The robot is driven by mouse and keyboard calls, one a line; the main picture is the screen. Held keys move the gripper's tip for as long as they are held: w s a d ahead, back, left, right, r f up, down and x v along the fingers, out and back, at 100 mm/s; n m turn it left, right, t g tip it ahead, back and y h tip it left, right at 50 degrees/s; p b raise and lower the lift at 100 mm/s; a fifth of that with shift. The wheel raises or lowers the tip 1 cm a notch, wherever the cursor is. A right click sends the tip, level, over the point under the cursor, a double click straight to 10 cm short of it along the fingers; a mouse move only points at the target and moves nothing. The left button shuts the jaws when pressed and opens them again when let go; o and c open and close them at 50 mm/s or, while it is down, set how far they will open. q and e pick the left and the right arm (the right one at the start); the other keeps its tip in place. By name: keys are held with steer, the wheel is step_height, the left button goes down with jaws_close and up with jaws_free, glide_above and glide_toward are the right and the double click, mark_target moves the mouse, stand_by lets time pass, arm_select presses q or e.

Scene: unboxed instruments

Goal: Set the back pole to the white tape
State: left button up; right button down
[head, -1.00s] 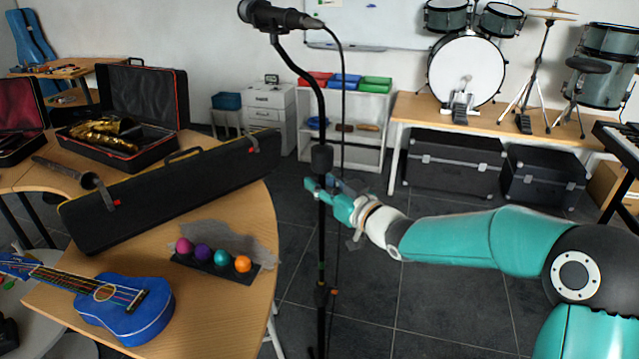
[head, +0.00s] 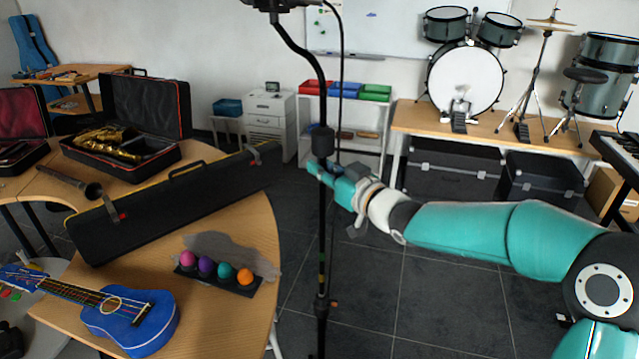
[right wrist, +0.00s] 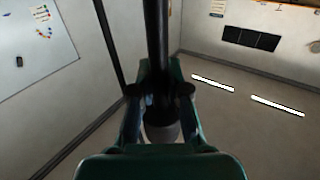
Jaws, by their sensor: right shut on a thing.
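A black microphone stand stands upright in the middle of the head view. Its pole (head: 322,215) has a thick collar (head: 322,141) and a bent upper part, with the microphone (head: 275,4) cut off by the top edge. Small coloured bands (head: 322,258) show on the lower pole; I cannot make out a white one. My right gripper (head: 320,172) is shut on the pole just below the collar. In the right wrist view the pole (right wrist: 157,45) runs between the fingers of my right gripper (right wrist: 160,95). My left gripper is out of view.
A cable hangs beside the pole. On the left, a wooden table (head: 240,320) holds a long black case (head: 170,205), a blue ukulele (head: 130,318) and a rack of coloured balls (head: 217,281). Drums (head: 465,80) stand at the back right. The floor right of the stand is clear.

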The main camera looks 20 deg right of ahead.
steer(key=shift+d+r, duration=0.1)
steer(key=shift+r, duration=0.1)
steer(key=c, duration=1.1)
jaws_free()
steer(key=shift+d+f, duration=0.1)
steer(key=shift+f, duration=0.05)
steer(key=shift+c, duration=0.2)
steer(key=shift+s, duration=0.1)
steer(key=v, duration=1.1)
steer(key=shift+s, duration=0.35)
steer(key=shift+f, duration=0.15)
